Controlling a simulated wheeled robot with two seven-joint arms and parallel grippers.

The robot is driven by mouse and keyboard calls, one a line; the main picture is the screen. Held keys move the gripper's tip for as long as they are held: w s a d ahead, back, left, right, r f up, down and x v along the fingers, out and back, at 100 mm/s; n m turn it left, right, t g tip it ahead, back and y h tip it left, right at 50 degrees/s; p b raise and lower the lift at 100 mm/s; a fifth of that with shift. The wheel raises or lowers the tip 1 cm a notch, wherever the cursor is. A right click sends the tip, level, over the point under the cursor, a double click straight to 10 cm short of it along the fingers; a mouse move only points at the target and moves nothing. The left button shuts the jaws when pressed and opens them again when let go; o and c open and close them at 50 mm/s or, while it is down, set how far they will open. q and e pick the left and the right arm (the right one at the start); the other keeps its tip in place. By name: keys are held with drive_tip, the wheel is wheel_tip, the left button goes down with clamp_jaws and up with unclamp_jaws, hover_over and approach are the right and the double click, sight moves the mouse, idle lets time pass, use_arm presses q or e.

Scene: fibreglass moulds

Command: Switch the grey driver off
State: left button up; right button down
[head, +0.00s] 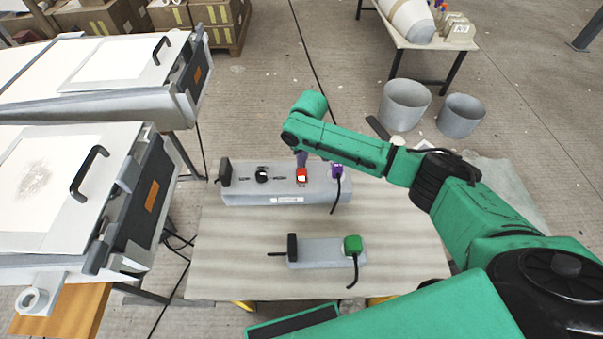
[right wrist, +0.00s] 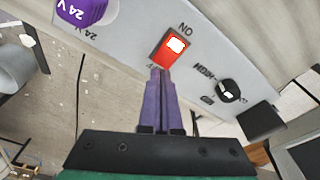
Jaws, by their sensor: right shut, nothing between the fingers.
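The grey driver (head: 240,197) is a long grey box at the back of the table, with a red rocker switch (head: 301,175) on its face. In the right wrist view the red switch (right wrist: 167,50) has a bright white patch at its end near the printed "ON". A black knob (right wrist: 229,91) sits beside it, and a purple 24 V plug (right wrist: 82,10) is at the other side. My right gripper (right wrist: 161,76) is shut and empty, its purple fingertips at the switch's lower edge; contact cannot be told. In the head view the right gripper (head: 301,158) is just behind the switch.
A smaller grey box (head: 325,262) with a green plug (head: 352,244) and a black block (head: 292,247) stands nearer on the table (head: 220,270). Pale moulds (head: 40,180) on grey frames stand to the left. Two grey buckets (head: 403,105) are on the floor beyond.

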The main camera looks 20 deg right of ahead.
sight(302, 169)
drive_tip(key=shift+f+b, duration=0.45)
drive_tip(key=shift+f, duration=0.45)
idle(0.8)
wheel_tip(302, 169, up, 7)
drive_tip(key=p, duration=0.8)
idle(0.3)
